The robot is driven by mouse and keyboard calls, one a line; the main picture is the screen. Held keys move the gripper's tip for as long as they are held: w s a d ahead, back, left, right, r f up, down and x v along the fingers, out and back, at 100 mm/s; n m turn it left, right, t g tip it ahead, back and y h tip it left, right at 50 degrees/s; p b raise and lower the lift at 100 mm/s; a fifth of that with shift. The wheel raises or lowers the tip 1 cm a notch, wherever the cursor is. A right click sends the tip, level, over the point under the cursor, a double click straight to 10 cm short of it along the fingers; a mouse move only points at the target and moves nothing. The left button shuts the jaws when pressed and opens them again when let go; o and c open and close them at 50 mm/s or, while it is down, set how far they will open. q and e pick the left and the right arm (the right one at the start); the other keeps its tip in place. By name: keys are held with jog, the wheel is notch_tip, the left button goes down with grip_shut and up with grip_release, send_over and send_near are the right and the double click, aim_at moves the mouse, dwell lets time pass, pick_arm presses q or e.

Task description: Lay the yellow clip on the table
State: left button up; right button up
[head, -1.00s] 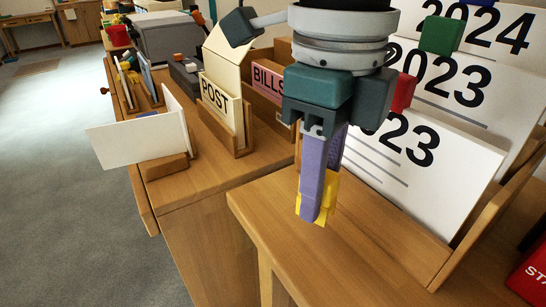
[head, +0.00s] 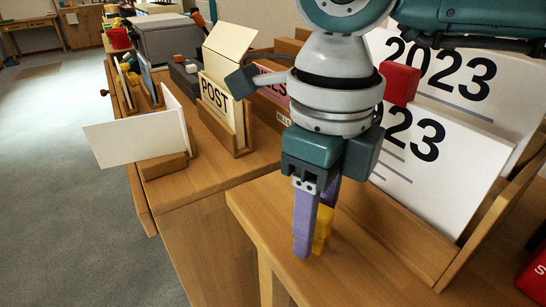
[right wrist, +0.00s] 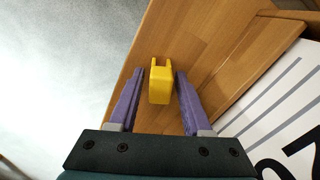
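The yellow clip (head: 322,232) is at the table (head: 262,215) near its front left corner, low between the fingers of my right gripper (head: 314,240). In the right wrist view the clip (right wrist: 160,84) sits between the two purple fingertips (right wrist: 158,76), with a narrow gap on each side. My right gripper is open around it and points down. The clip's underside is hidden, but it appears to rest on the wood. My left gripper is not in view.
A rack of large 2023 cards (head: 440,150) stands right of the gripper, with a red clip (head: 400,84) on one card. A POST holder (head: 228,120) and a white card (head: 135,138) stand on the desk to the left. Bare tabletop lies in front of the rack.

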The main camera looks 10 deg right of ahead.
jog(key=shift+o, duration=0.4)
jog(key=shift+r, duration=0.1)
jog(key=shift+r, duration=0.3)
notch_tip(320, 180, up, 12)
jog(key=p, duration=0.2)
jog(key=shift+f, duration=0.25)
